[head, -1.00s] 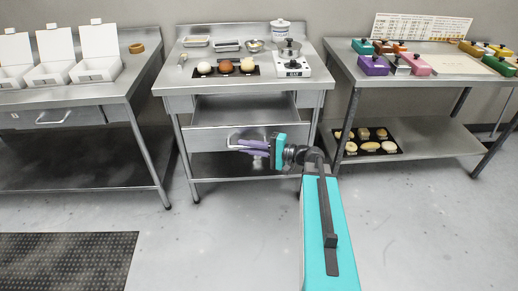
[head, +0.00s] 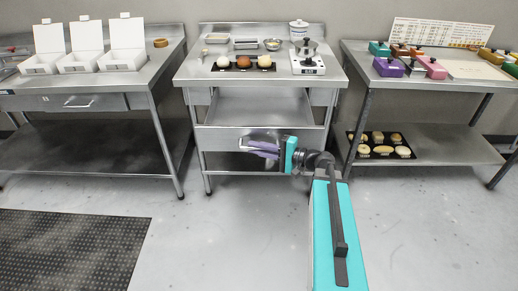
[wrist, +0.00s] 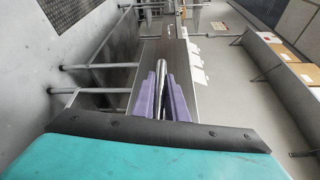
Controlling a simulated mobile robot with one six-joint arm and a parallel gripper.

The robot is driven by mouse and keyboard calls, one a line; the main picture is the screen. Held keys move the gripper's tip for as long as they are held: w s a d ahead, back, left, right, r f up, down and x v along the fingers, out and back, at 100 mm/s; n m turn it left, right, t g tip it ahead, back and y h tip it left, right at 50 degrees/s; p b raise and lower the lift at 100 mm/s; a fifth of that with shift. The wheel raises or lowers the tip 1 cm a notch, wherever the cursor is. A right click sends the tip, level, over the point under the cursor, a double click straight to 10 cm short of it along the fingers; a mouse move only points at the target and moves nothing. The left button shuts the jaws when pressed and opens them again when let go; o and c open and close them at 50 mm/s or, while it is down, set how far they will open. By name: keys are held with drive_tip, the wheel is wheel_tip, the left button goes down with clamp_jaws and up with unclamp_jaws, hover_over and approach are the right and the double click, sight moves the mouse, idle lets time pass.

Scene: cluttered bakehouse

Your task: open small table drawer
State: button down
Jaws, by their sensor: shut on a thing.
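The small table (head: 190,72) stands in the middle of the head view. Its drawer (head: 218,138) is pulled well out, and its empty grey inside shows. My gripper (head: 249,147) is in front of the drawer front, with its purple fingers pointing left at the handle (head: 247,140). In the wrist view my gripper (wrist: 161,85) is shut on the metal handle bar (wrist: 160,73), which lies between the fingers. Part of the handle is hidden by the fingers.
On the small table are a black tray with three round items, a scale (head: 308,68) and a lidded pot (head: 298,30). A left table (head: 150,85) holds white boxes (head: 124,58). A right table (head: 360,75) holds coloured boxes. The floor in front is clear, with a dark mat (head: 70,250).

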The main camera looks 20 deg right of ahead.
drive_tip(key=shift+a, duration=0.15)
drive_tip(key=c, duration=1.9)
unclamp_jaws()
drive_tip(key=shift+c, duration=0.2)
drive_tip(key=shift+o, duration=0.9)
drive_tip(key=shift+d, duration=0.2)
drive_tip(key=shift+s+d, duration=0.15)
drive_tip(key=b+v, duration=0.1)
drive_tip(key=v, duration=1.2)
drive_tip(key=shift+s, duration=0.15)
drive_tip(key=shift+r, duration=0.15)
